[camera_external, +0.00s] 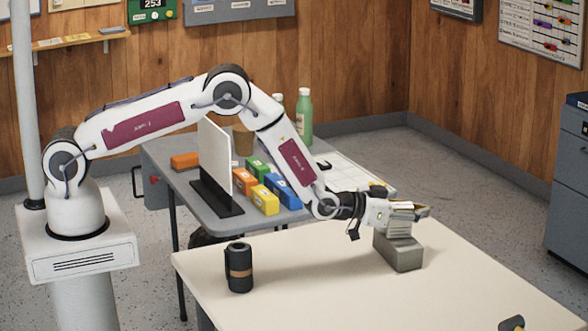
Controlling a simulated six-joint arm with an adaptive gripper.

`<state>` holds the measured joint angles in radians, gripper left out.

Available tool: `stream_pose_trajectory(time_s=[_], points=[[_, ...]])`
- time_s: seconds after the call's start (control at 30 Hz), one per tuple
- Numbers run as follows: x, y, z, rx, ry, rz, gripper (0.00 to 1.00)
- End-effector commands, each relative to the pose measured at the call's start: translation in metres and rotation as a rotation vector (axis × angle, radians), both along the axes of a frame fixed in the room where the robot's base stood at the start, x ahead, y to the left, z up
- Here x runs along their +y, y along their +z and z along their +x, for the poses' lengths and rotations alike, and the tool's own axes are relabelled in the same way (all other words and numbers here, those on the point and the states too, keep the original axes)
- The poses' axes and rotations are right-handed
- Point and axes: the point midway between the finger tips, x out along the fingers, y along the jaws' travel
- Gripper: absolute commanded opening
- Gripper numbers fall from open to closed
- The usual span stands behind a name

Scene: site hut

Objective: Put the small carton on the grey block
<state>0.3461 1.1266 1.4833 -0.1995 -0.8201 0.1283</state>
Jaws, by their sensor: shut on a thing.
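My gripper (411,211) is at the right part of the cream table, pointing right and roughly level. It is shut on the small carton (401,224), a pale greyish box partly hidden by the fingers. The grey block (404,258) stands on the table directly below the gripper. The carton's lower edge appears at or just above the block's top; from this view I cannot tell whether they touch.
A black canister with a brown band (239,268) stands upright on the cream table (310,285). Behind, a grey table holds a white upright panel (214,158), coloured boxes and green bottles (304,117). The table's middle is clear.

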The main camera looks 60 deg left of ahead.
Motion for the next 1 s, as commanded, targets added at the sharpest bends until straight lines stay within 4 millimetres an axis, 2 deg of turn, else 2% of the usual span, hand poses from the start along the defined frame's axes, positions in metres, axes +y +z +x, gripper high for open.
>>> stream_pose_trajectory(time_s=[0.43, 0.47, 0.53, 0.57, 1.0], points=[[0.0000, -0.0033, 0.0000, 0.000, 0.000, 0.000, 0.00], [0.0000, -0.0031, 0.0000, 0.000, 0.000, 0.000, 0.22], [0.0000, -0.0030, 0.0000, 0.000, 0.000, 0.000, 0.40], [0.0000, -0.0030, 0.0000, 0.000, 0.000, 0.000, 0.43], [0.0000, -0.0009, 0.0000, 0.000, 0.000, 0.000, 0.43]])
